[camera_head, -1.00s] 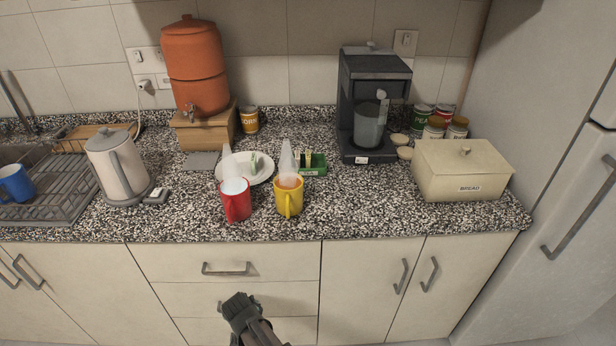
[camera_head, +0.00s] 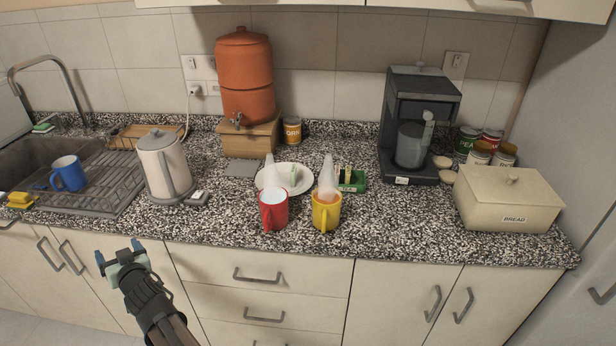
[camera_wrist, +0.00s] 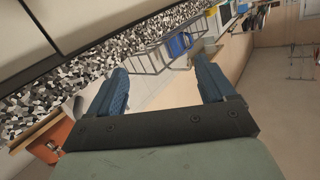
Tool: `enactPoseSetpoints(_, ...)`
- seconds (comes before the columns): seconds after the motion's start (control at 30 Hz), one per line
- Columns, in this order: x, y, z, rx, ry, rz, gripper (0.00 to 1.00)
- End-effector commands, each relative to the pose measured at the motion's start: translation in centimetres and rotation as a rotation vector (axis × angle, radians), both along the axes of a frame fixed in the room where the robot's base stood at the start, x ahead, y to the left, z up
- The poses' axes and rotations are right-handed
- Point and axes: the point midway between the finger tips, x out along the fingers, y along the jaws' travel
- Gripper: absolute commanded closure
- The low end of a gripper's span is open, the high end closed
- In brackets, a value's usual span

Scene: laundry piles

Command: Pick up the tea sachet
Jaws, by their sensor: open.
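A small green box (camera_head: 352,183) with upright packets, which look like tea sachets (camera_head: 348,173), stands on the counter behind the yellow mug. A white plate (camera_head: 303,183) left of it carries a small pale green and white item (camera_head: 293,176), too small to identify. My gripper (camera_head: 118,250) is open and empty in front of the counter's left part, well left of the box. In the wrist view, nothing is between my fingers (camera_wrist: 158,66), and neither the box nor any sachet shows.
A steaming red mug (camera_head: 273,210) and yellow mug (camera_head: 326,212) stand before the plate and box. A kettle (camera_head: 162,165), drying rack (camera_head: 100,192) and blue mug (camera_head: 69,174) are left. A coffee machine (camera_head: 420,110) and bread box (camera_head: 508,197) are right.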

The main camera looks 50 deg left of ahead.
Motion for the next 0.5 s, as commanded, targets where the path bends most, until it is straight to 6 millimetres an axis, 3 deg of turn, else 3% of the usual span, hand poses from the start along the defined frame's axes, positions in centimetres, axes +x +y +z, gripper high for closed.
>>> enactPoseSetpoints(0.1,-1.6,0.8,3.7,0.116,-0.028,0.047,0.17)
enactPoseSetpoints(0.5,-6.0,1.7,13.6,0.421,-0.173,0.157,0.17)
